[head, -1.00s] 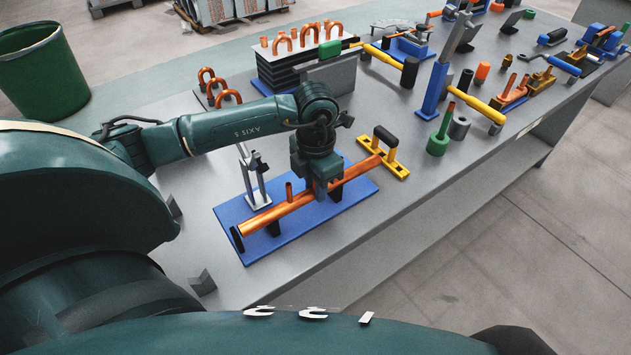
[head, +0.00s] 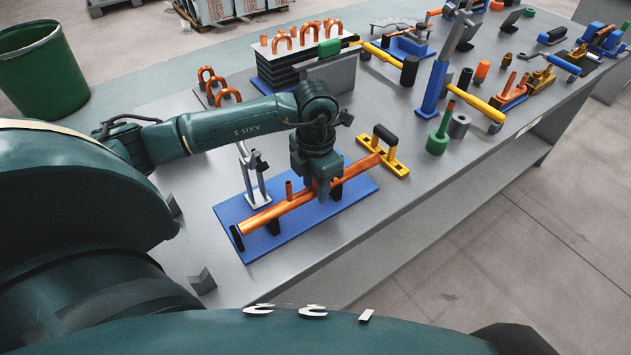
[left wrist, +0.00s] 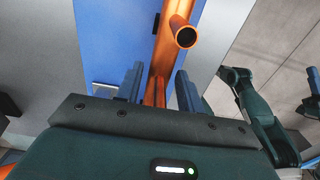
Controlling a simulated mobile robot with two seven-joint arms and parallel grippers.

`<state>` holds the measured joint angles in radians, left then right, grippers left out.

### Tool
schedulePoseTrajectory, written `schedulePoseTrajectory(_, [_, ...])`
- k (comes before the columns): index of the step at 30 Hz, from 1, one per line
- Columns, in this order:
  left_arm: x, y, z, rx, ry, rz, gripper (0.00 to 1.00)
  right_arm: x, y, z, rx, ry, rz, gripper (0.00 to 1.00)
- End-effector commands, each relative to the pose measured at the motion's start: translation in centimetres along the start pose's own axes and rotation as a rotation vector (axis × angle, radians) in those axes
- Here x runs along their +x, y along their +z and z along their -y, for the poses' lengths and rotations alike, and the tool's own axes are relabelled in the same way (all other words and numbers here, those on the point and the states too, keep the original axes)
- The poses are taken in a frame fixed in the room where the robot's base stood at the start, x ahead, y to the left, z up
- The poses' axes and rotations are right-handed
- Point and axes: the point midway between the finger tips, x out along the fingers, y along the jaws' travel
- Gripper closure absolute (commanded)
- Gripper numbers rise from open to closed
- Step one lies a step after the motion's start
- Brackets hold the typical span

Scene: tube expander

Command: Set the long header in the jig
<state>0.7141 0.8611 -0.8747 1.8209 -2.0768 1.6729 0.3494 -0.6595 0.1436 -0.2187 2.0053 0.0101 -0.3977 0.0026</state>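The long header (head: 290,208) is an orange copper pipe with a short upright stub. It lies along the blue jig base (head: 232,213), across black supports, with its near end by a black end stop (head: 237,238). My left gripper (head: 323,197) is above the header, pointing down, past the stub. In the left wrist view the header (left wrist: 163,50) runs between the two fingers (left wrist: 160,86), with a gap visible on each side. The stub's open end (left wrist: 186,37) faces that camera. The gripper is open.
A grey clamp stand (head: 255,197) rises behind the header. A yellow bracket with a black handle (head: 390,158) sits at the jig's far end. Copper bends (head: 228,96) and a black block stack (head: 285,75) stand behind. The table front right of the jig is clear.

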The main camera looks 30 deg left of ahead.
Motion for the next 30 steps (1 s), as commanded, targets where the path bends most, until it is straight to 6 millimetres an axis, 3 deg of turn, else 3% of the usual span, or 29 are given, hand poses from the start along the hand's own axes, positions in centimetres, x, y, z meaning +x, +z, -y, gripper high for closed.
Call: schedulePoseTrajectory(30, [-2.8, 0.0, 0.0, 0.0, 0.0, 0.0, 0.62, -1.0, -1.4, 0.0, -0.001, 0.0, -0.001, 0.64])
